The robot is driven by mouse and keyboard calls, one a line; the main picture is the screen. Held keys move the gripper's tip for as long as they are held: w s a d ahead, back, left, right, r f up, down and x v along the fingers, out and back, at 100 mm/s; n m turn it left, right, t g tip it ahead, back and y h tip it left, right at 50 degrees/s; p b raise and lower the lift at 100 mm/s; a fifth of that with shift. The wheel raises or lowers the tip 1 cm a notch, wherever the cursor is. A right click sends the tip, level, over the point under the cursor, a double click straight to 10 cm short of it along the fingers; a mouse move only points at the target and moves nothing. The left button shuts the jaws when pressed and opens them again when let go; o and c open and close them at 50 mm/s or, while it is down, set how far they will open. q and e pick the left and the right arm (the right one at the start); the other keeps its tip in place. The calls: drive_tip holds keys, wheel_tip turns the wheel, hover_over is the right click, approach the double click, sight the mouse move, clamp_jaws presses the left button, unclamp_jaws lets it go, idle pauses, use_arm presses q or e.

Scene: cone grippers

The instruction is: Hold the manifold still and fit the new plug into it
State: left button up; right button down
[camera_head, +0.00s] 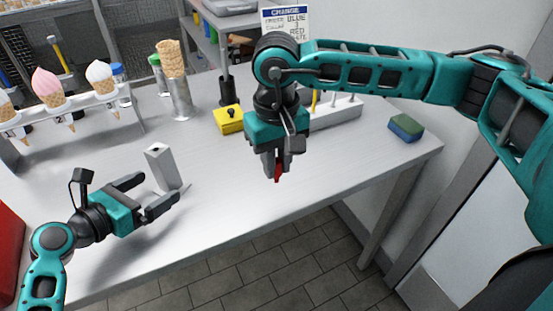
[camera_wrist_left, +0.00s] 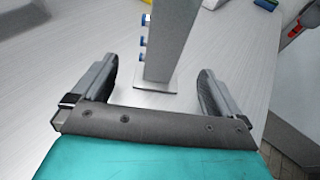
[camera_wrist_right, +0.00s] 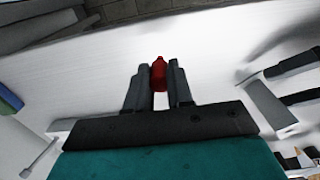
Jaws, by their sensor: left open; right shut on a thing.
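The manifold is a grey upright block (camera_head: 161,167) on the table. In the left wrist view the manifold (camera_wrist_left: 172,45) has several blue plugs (camera_wrist_left: 143,42) along its left side. My left gripper (camera_head: 160,187) is open, low over the table, with its fingers pointing at the block's base; the block stands between or just beyond the fingertips, without visible contact. My right gripper (camera_head: 278,172) points down, shut on a red plug (camera_head: 279,174), above the table to the right of the manifold. The red plug (camera_wrist_right: 158,73) sticks out past the fingertips in the right wrist view.
A sign (camera_head: 285,20) with "CHANGE", "BLUE", "3" and "RED" stands at the back. Behind my right gripper are a yellow box (camera_head: 228,120) and a white rack (camera_head: 338,113). A sponge (camera_head: 406,127) lies at right, an ice-cream cone stand (camera_head: 70,112) at left. The table's front is clear.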

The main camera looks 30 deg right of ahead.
sight(161, 184)
use_arm(q)
drive_tip(key=shift+p+x, duration=0.35)
drive_tip(key=shift+x, duration=1.7)
drive_tip(key=shift+c, duration=0.3)
clamp_jaws()
drive_tip(key=shift+n+t+y, duration=0.8)
drive_tip(key=shift+t, duration=0.1)
drive_tip(key=shift+a, duration=0.1)
drive_tip(key=m+g+h, duration=0.2)
drive_tip(key=shift+g, duration=0.3)
drive_tip(key=shift+m+g+h, duration=0.3)
drive_tip(key=shift+m+g, duration=0.2)
drive_tip(key=shift+m, duration=0.1)
